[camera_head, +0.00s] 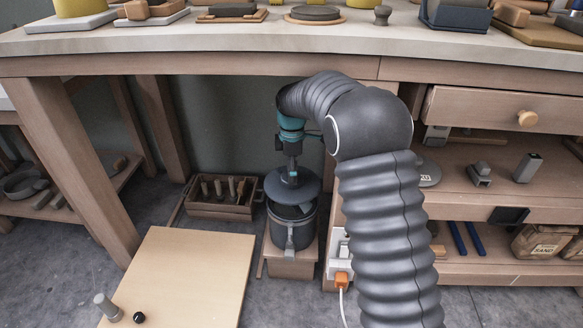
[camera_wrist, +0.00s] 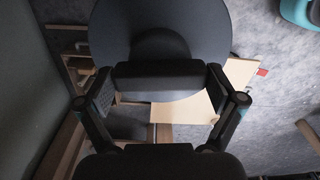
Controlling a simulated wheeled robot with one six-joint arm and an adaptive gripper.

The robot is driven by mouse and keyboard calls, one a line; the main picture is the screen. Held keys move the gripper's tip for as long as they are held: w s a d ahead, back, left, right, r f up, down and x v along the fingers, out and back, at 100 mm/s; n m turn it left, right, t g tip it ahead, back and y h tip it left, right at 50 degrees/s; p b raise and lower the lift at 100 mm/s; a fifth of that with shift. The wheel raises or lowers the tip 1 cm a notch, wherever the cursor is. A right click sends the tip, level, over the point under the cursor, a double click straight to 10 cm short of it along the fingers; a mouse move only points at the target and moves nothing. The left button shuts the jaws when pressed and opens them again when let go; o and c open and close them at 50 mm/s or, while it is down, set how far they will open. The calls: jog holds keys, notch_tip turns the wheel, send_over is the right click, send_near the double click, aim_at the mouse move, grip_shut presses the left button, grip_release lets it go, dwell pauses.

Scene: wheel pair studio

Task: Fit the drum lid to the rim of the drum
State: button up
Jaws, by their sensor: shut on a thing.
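The drum lid (camera_head: 279,190) is a dark blue-grey disc. My gripper (camera_head: 292,174) is shut on the raised middle of the lid and points down under the workbench. The drum (camera_head: 278,234) is a dark grey cylinder on a low wooden base, with a light latch or bracket on its front. The lid is just above the drum's open top, and part of the dark opening shows below its right front edge. Whether lid and rim touch I cannot tell. In the wrist view the lid (camera_wrist: 205,35) fills the upper middle beyond my gripper (camera_wrist: 160,78). The drum is hidden there.
The workbench top (camera_head: 250,42) overhangs the drum. A wooden tool box (camera_head: 218,209) stands left of the drum. A white socket unit with an orange plug (camera_head: 342,279) is close on the right. A pale board (camera_head: 195,270) lies at front left.

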jog(key=shift+w+r, duration=0.25)
jog(key=shift+r, duration=0.2)
notch_tip(320, 180, down, 6)
jog(key=b, duration=0.4)
jog(key=shift+d+b, duration=0.1)
jog(key=shift+b, duration=0.25)
jog(key=shift+s, duration=0.1)
jog(key=shift+p, duration=0.55)
jog(key=shift+f, duration=0.15)
jog(key=shift+f+b, duration=0.55)
jog(key=shift+f, duration=0.45)
jog(key=o, duration=0.9)
jog(key=shift+r, duration=0.1)
jog(key=shift+r, duration=3.75)
